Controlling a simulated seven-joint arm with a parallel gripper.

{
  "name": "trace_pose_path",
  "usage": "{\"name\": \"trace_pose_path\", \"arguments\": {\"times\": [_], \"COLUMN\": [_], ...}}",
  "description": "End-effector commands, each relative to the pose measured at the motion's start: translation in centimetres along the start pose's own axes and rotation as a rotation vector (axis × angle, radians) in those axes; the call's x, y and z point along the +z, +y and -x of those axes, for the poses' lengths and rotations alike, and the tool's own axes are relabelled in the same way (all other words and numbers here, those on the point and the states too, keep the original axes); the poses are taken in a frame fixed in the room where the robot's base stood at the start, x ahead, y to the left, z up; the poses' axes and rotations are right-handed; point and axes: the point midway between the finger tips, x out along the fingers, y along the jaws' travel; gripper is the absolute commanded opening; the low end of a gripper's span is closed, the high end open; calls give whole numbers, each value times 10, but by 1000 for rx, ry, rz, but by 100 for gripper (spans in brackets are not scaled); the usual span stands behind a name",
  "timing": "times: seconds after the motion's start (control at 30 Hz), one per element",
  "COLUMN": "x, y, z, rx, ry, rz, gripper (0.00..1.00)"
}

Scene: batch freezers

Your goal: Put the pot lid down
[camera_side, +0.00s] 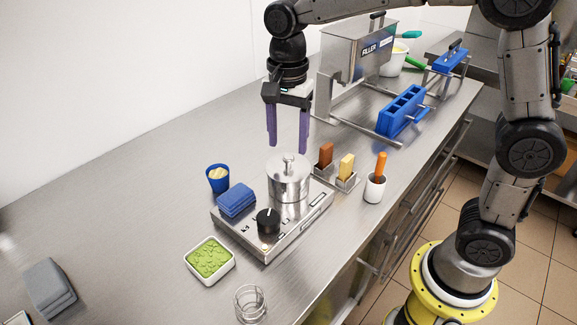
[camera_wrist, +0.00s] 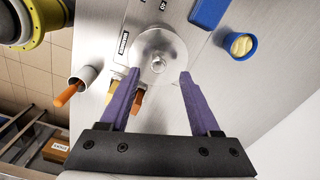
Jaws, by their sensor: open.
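The pot lid (camera_side: 289,163) is a shiny metal disc with an upright knob, seated on the small steel pot (camera_side: 290,189). The pot stands on the back part of a metal hotplate unit (camera_side: 285,228). My gripper (camera_side: 288,146) points down above the lid with its purple fingers apart and nothing between them. In the wrist view the lid (camera_wrist: 160,45) lies just beyond the open fingertips (camera_wrist: 160,73), its knob near the middle. The gripper is clear of the lid and knob.
Blue folded cloths (camera_side: 236,200) and a black knob (camera_side: 268,221) sit on the hotplate unit. A blue cup (camera_side: 217,178), green-filled dish (camera_side: 210,260), glass (camera_side: 250,304) and orange-handled tool in a white cup (camera_side: 375,188) stand around it. The filler machine (camera_side: 352,58) is behind.

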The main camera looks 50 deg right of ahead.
Motion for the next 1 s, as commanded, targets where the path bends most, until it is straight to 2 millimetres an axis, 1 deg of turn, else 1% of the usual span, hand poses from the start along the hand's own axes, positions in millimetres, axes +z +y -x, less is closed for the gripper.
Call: {"name": "trace_pose_path", "arguments": {"times": [0.03, 0.1, 0.2, 0.33, 0.53, 0.67, 0.7, 0.77, 0.8, 0.87, 0.9, 1.0], "x": [1, 2, 2, 2, 2, 1, 1, 1, 1, 1, 1, 1], "y": [2, 4, 3, 3, 3, 3, 3, 3, 3, 3, 3, 3], "z": [-9, -19, -30, -37, -37, -37, -37, -37, -37, -37, -37, -37], "rx": [4, 5, 3, 1, 0, 0, 0, 0, 0, 0, 0, 0], "ry": [0, 0, 0, 0, 0, 0, 0, 0, 0, 0, 0, 0], "rz": [1, 1, 0, 0, 0, 0, 0, 0, 0, 0, 0, 0], "gripper": [64, 64, 64, 64, 64, 40, 33, 22, 15, 4, 0, 0]}}
